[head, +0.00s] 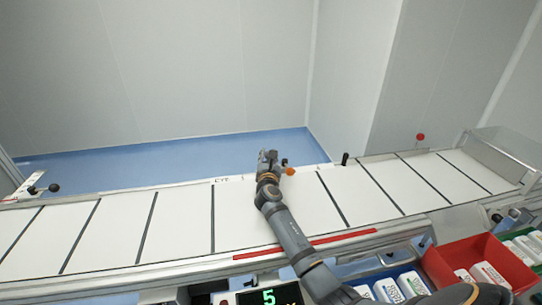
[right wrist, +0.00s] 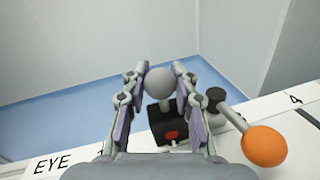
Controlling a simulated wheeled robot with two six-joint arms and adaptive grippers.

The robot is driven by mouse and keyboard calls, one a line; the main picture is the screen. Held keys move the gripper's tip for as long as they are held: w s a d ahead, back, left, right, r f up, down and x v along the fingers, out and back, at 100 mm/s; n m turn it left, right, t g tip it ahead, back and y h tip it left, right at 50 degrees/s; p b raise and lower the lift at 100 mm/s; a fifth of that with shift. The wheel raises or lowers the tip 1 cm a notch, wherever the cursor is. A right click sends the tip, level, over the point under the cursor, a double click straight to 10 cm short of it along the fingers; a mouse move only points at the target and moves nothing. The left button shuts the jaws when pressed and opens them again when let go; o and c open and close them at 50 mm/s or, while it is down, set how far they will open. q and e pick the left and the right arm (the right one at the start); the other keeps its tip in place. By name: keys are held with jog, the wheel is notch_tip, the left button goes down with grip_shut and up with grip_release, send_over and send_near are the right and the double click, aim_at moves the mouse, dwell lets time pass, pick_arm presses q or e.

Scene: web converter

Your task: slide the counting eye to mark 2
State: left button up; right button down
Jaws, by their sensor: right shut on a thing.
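The counting eye is a black block (right wrist: 172,128) with a red spot and a grey ball knob (right wrist: 160,82) on top. It sits on the white far rail of the conveyor. My right gripper (right wrist: 159,88) is shut on the grey knob, one finger on each side. In the head view my right gripper (head: 268,157) reaches over the belt to that rail and hides most of the eye. An orange ball lever (right wrist: 264,146) sticks out to the right of the block. On the rail, a 4 (right wrist: 295,98) shows to the right; mark 2 cannot be made out. My left gripper is out of view.
The white belt (head: 180,222) with dark crossbars runs below my right arm. A black post (head: 345,158) and a red knob (head: 420,137) stand along the far side to the right.

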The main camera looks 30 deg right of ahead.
jog(key=shift+f, duration=0.1)
jog(key=c, duration=1)
grip_release()
jog(key=shift+c, duration=0.2)
jog(key=v, duration=1.2)
